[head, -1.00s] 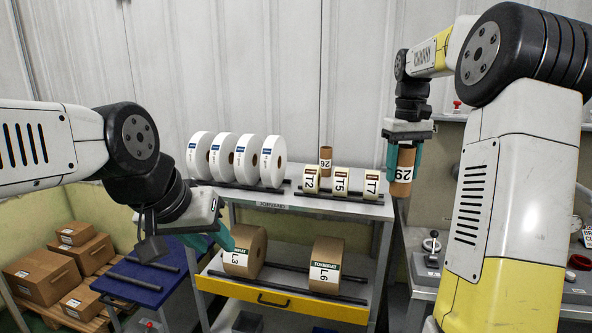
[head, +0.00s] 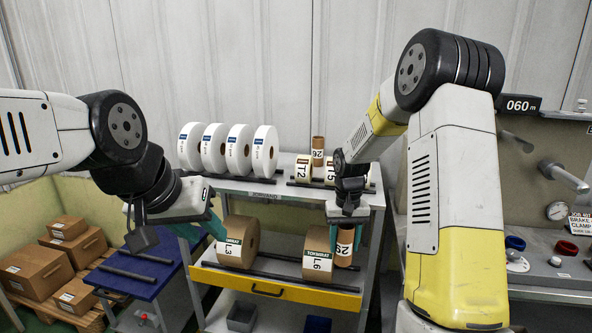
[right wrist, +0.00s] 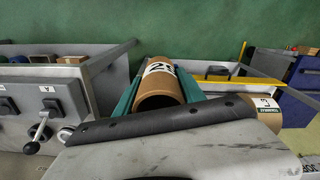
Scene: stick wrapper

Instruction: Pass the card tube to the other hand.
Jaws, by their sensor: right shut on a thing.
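The card tube (head: 344,258) is a short brown cylinder with a white number label. My right gripper (head: 346,236) points down and is shut on its upper part, in front of the rack's right side. In the right wrist view the card tube (right wrist: 159,88) lies between the teal fingers, its open end towards the camera. My left gripper (head: 205,230) is at the rack's left side, its teal fingers apart and empty. It is well to the left of the tube. The fingers' far sides are partly hidden.
The rack (head: 262,187) carries several white rolls (head: 227,148), small labelled rolls and another brown tube (head: 318,150) on top. Brown rolls L3 (head: 238,240) and L6 (head: 317,258) lie below; L6 is close to the held tube. A blue-topped table (head: 134,274) stands left.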

